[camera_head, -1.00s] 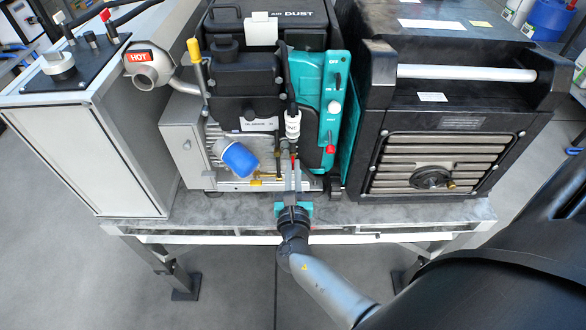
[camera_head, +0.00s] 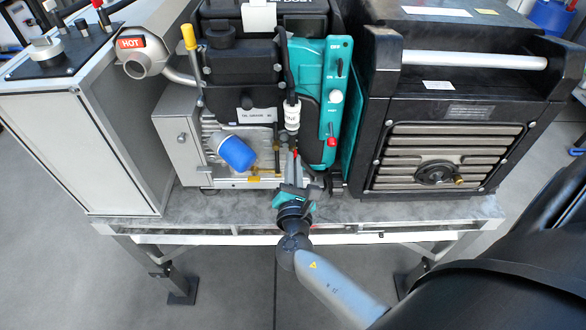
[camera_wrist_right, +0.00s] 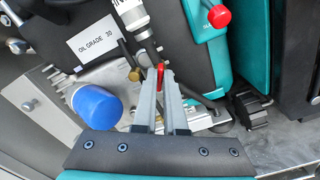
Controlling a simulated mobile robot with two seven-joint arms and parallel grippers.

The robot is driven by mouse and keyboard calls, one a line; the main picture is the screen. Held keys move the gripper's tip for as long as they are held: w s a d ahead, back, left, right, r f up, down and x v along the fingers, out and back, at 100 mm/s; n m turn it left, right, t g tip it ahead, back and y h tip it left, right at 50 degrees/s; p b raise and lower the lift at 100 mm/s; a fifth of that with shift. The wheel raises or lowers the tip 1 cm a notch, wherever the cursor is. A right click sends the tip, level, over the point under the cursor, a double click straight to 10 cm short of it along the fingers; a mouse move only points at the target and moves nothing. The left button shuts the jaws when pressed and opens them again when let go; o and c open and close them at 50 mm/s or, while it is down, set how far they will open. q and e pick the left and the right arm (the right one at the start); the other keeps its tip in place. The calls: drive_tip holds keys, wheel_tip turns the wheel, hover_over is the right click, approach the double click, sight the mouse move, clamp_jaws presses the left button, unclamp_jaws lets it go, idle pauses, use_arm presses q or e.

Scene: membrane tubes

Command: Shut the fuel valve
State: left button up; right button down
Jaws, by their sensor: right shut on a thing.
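The fuel valve's small red lever (camera_wrist_right: 160,76) shows in the right wrist view below the white-collared hose fitting (camera_wrist_right: 130,13), beside a brass fitting (camera_wrist_right: 135,74). My right gripper (camera_wrist_right: 159,84) is shut on this lever, its two grey fingers on either side of it. In the head view my right gripper (camera_head: 295,160) reaches in from the front, below the white fitting (camera_head: 291,115) on the engine (camera_head: 242,70). The fingers hide most of the lever and the valve body there. My left gripper is not in view.
A blue oil filter (camera_head: 236,153) sits just left of the fingers. A teal panel (camera_head: 335,75) with a red-tipped lever (camera_head: 332,142) stands to the right. A black slatted unit (camera_head: 455,150) is farther right, and a hot exhaust pipe (camera_head: 141,62) is at upper left.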

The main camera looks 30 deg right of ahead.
drive_tip(key=shift+d+f+m+b, duration=0.1)
drive_tip(key=shift+f+m+b, duration=0.05)
drive_tip(key=shift+m+b, duration=2.55)
drive_tip(key=shift+f+m+b, duration=0.1)
drive_tip(key=shift+m+b, duration=1.9)
drive_tip(key=shift+m, duration=1.3)
drive_tip(key=c, duration=1)
unclamp_jaws()
drive_tip(key=shift+r, duration=0.1)
